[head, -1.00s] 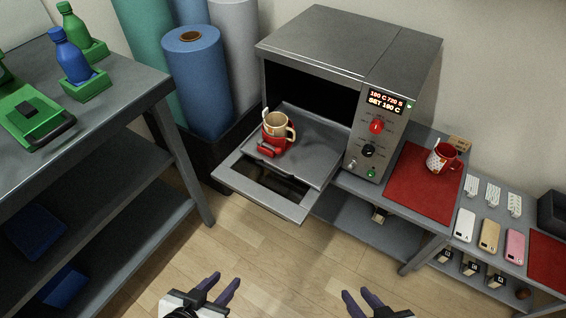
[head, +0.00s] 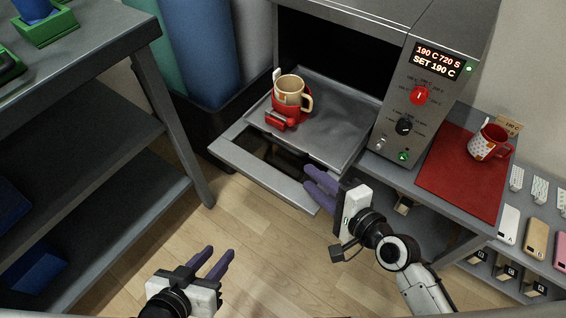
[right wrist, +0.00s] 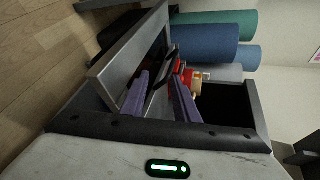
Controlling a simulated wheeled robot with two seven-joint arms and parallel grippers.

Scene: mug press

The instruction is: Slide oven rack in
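The oven (head: 408,110) has its door (head: 262,172) folded down. The grey oven rack (head: 335,120) sticks out of the dark opening above the door. A cream mug (head: 290,92) in a red press (head: 287,119) stands on the rack. My right gripper (head: 308,179) is open at the right front of the rack and door. In the right wrist view its fingers (right wrist: 161,78) are apart, with a dark rack handle (right wrist: 163,68) beyond and between them; contact cannot be told. My left gripper (head: 219,253) is open and empty over the floor.
A red mat (head: 462,172) with a patterned mug (head: 489,143) lies right of the oven. Phones (head: 508,222) stand further right. A grey shelf table (head: 100,60) is at left, blue rolls (head: 205,50) behind. The floor (head: 235,225) in front is clear.

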